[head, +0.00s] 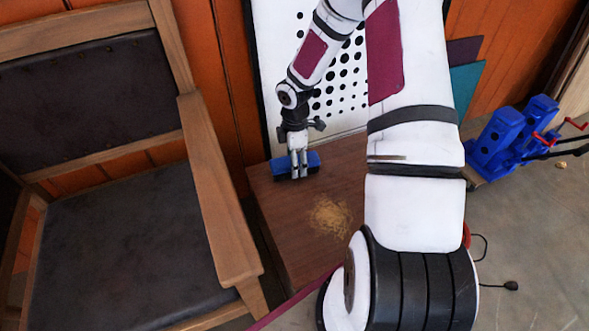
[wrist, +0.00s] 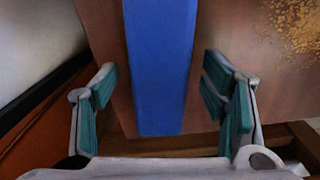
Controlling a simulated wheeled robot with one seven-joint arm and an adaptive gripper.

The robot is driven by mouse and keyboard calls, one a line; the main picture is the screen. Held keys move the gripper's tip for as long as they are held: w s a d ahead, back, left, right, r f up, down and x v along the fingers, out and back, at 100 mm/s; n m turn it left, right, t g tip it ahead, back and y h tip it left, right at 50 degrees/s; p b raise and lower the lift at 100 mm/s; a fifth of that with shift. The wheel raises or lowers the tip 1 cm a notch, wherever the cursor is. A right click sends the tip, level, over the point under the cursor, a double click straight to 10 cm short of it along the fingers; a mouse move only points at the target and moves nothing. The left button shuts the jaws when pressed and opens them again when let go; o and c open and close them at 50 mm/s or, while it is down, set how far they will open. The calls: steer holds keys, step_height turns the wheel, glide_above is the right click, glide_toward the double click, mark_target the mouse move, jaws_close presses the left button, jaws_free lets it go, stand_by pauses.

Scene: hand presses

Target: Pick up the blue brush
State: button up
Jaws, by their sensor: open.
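The blue brush (head: 281,167) lies on the brown wooden table (head: 290,220), near its back edge. My gripper (head: 299,172) is over it, with its fingers pointing down at the brush. In the wrist view the blue brush (wrist: 160,65) runs lengthwise between the two open fingers of my gripper (wrist: 168,98), with a gap on each side. I cannot tell how far above the table the fingertips are. Only the brush's smooth blue top shows; its underside is hidden.
A wooden chair (head: 228,200) with dark padding stands close left of the table. A patch of yellowish crumbs (head: 330,215) lies on the tabletop. A white board with black dots (head: 345,90) leans behind. Blue hand presses (head: 505,138) stand at the right.

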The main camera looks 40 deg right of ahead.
steer(key=shift+f, duration=0.2)
steer(key=shift+c, duration=0.3)
steer(key=c, duration=1.3)
steer(key=shift+r, duration=0.1)
steer(key=shift+r+p, duration=0.4)
steer(key=shift+r, duration=0.1)
steer(key=r, duration=0.1)
steer(key=r+p, duration=0.1)
steer(key=shift+s+d+r+p, duration=0.1)
steer(key=shift+s+r+p, duration=0.15)
steer(key=shift+r+p, duration=0.15)
steer(key=s+d+r+p, duration=0.1)
steer(key=s+d, duration=0.3)
steer(key=s, duration=1.1)
steer(key=shift+d+p, duration=0.2)
steer(key=shift+p, duration=0.7)
